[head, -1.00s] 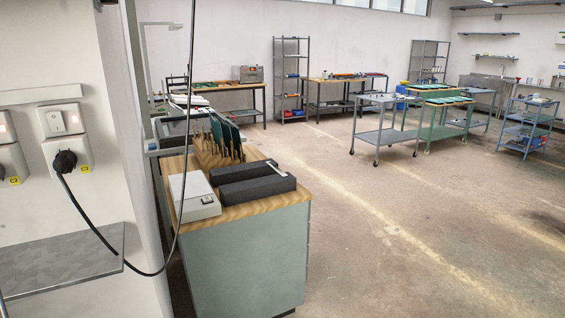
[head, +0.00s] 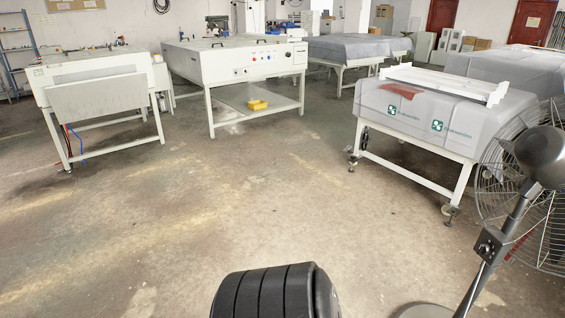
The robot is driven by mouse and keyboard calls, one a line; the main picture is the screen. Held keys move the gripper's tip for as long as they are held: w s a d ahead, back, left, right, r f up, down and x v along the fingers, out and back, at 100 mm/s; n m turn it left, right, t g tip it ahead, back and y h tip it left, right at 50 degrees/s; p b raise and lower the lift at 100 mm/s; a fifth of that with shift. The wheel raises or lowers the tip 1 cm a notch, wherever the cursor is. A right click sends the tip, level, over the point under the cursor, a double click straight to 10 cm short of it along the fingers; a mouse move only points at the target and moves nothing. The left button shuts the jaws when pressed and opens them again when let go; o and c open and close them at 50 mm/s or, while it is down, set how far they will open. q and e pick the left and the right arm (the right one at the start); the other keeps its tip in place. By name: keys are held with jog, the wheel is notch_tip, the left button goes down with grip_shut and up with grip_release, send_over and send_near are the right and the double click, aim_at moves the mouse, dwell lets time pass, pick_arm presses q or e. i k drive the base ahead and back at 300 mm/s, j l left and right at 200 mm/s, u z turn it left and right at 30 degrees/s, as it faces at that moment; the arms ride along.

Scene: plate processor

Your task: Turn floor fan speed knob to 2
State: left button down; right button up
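The floor fan (head: 541,158) stands at the right edge of the head view, partly cut off by the frame. It has a grey motor housing, a round wire cage and a slanted grey pole on a round base. A small dark control box (head: 490,244) with what looks like a knob sits on the pole. The knob's setting is too small to read. Neither of my grippers is in view.
A covered machine (head: 440,115) on a white frame with feet stands behind the fan. White machines (head: 235,75) stand at the back, one with a yellow box (head: 257,104) on its lower shelf. The middle floor is clear. A black ribbed shape fills the bottom centre.

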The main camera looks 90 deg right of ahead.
aim_at(484, 248)
jog(key=z, duration=4.4)
jog(key=i+j+z, duration=0.15)
jog(key=i+j, duration=0.15)
jog(key=i+j+z, duration=0.15)
jog(key=i+j, duration=0.15)
jog(key=j, duration=0.2)
